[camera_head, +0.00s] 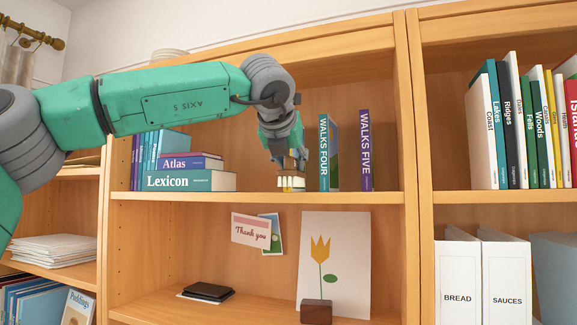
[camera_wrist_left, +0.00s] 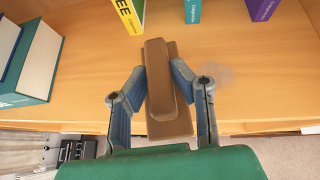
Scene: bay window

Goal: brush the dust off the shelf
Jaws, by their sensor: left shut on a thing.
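My left gripper (camera_head: 284,150) is shut on a brush (camera_wrist_left: 163,90) with a brown wooden body. The brush's pale bristles (camera_head: 290,184) show in the head view, at the surface of the upper shelf (camera_head: 345,197); I cannot tell whether they touch it. In the left wrist view the fingers (camera_wrist_left: 160,95) clasp the brush from both sides. A faint grey patch of dust (camera_wrist_left: 222,74) lies on the shelf just right of the brush, near the front edge. My right gripper is not in view.
Lexicon (camera_head: 190,181) and Atlas (camera_head: 192,163) lie stacked left of the brush. Walks Four (camera_head: 324,152) and Walks Five (camera_head: 365,150) stand to its right. A yellow-spined book (camera_wrist_left: 128,14) stands behind the brush. The shelf below holds a tulip card (camera_head: 345,255) and a dark wallet-like item (camera_head: 208,291).

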